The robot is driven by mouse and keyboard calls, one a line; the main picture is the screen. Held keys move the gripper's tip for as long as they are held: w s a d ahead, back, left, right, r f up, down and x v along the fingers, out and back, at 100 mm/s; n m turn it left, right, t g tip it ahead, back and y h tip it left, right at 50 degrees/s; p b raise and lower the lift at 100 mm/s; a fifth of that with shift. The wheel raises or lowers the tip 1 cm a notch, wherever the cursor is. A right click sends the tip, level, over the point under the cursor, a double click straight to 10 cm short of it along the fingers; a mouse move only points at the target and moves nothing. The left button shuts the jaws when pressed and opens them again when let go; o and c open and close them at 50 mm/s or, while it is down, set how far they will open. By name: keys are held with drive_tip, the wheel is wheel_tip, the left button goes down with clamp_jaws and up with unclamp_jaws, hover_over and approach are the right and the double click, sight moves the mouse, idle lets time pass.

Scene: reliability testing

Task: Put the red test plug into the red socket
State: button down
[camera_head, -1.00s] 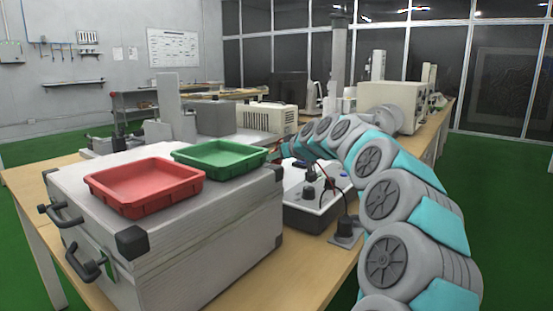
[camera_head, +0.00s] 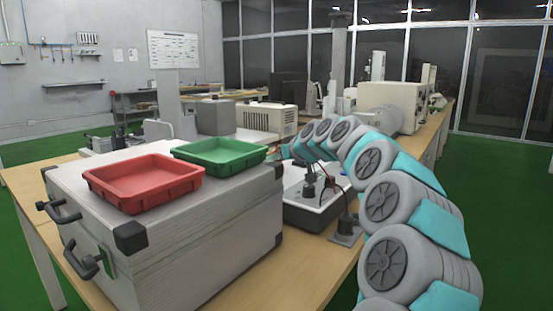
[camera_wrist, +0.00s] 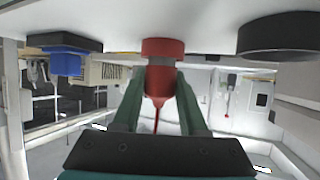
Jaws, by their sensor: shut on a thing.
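The red test plug (camera_wrist: 160,84) stands between my gripper's two green fingers (camera_wrist: 160,92) in the wrist view, and they are shut on it. A thin red lead runs from its narrow lower end. A wider red collar, probably the red socket (camera_wrist: 162,47), meets the plug's upper end and sits against a pale panel. A grey band shows between collar and plug; I cannot tell how deep the plug sits. In the head view the white test box (camera_head: 313,213) stands beyond the silver case. My arm hides its far part, and my fingers and the plug are not visible there.
In the wrist view, a blue part with a black rim (camera_wrist: 68,62) lies left and a round black part (camera_wrist: 280,38) right. The silver case (camera_head: 215,240) carries a red tray (camera_head: 143,196) and a green tray (camera_head: 220,166). Black connectors with leads (camera_head: 345,232) stand near the box.

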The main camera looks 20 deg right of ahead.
drive_tip(key=shift+f, duration=0.2)
drive_tip(key=c, duration=0.7)
unclamp_jaws()
drive_tip(key=shift+c, duration=0.2)
drive_tip(key=shift+b+v, duration=1.4)
drive_tip(key=shift+v, duration=4.15)
